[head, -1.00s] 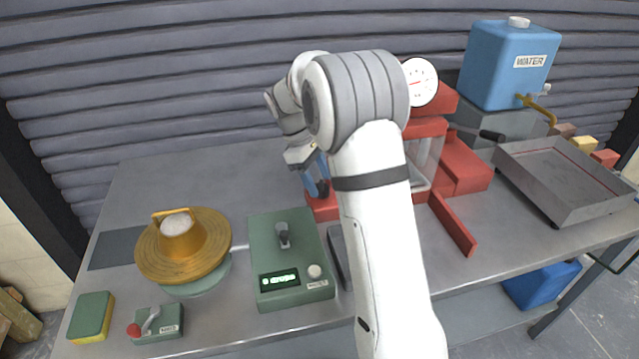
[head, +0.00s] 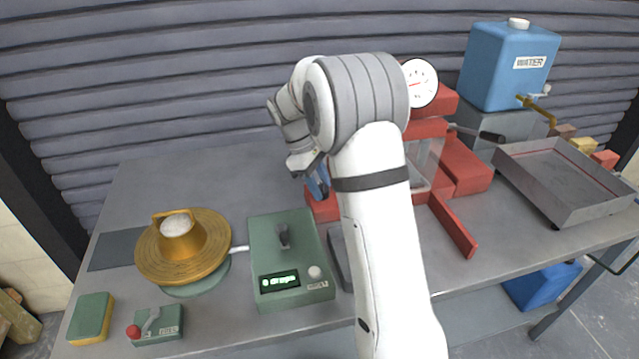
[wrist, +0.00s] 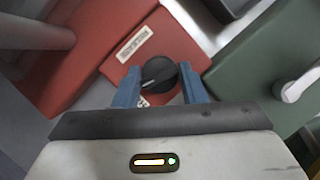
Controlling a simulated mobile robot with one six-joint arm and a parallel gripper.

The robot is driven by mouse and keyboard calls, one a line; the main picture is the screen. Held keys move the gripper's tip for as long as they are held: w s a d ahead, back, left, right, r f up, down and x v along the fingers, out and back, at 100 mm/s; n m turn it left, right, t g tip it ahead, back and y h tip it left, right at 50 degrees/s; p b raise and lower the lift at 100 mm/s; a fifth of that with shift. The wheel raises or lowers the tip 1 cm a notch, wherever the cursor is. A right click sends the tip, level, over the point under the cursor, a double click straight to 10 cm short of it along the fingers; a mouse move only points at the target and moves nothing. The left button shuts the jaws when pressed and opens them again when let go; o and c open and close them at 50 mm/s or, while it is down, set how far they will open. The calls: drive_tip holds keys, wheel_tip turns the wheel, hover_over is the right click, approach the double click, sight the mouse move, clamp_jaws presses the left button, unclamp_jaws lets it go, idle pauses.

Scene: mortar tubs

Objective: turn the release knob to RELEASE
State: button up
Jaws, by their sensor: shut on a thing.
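The release knob (wrist: 159,73) is a round black knob on a red block (wrist: 180,48) of the red press, seen in the wrist view. Its white pointer line points to the lower left. A RELEASE label (wrist: 136,45) lies to the upper left of the knob. A second label below it is mostly hidden by a finger. My gripper (wrist: 160,70) is shut on the knob, one blue finger on each side. In the head view my gripper (head: 318,182) is at the left end of the red press (head: 440,130); the knob is hidden there.
A green box (head: 290,260) with a lever and display stands left of my arm. Further left are a brass flow table (head: 215,255) and a small crank box (head: 160,328). A water tank (head: 500,75) and metal tray (head: 560,205) are at the right. The back left tabletop is clear.

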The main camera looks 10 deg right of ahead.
drive_tip(key=shift+r+m+p, duration=0.15)
drive_tip(key=shift+m+p, duration=0.2)
drive_tip(key=shift+m, duration=0.05)
drive_tip(key=shift+w+d+m+g+y+p, duration=0.1)
drive_tip(key=shift+m+g+y+p, duration=0.3)
drive_tip(key=shift+m+p, duration=0.45)
drive_tip(key=m+p, duration=0.1)
drive_tip(key=m, duration=0.1)
drive_tip(key=m+y+p, duration=0.1)
drive_tip(key=m, duration=0.1)
drive_tip(key=shift+d+m+g+y, duration=0.1)
drive_tip(key=shift+m+g+y, duration=0.2)
drive_tip(key=shift+m, duration=0.05)
drive_tip(key=m+y+p, duration=0.1)
drive_tip(key=m, duration=0.2)
drive_tip(key=shift+w+d+m, duration=0.1)
drive_tip(key=shift+m, duration=0.2)
drive_tip(key=shift+m+y+p, duration=0.4)
drive_tip(key=shift+m+y, duration=0.5)
drive_tip(key=shift+m, duration=1)
drive_tip(key=o, duration=1)
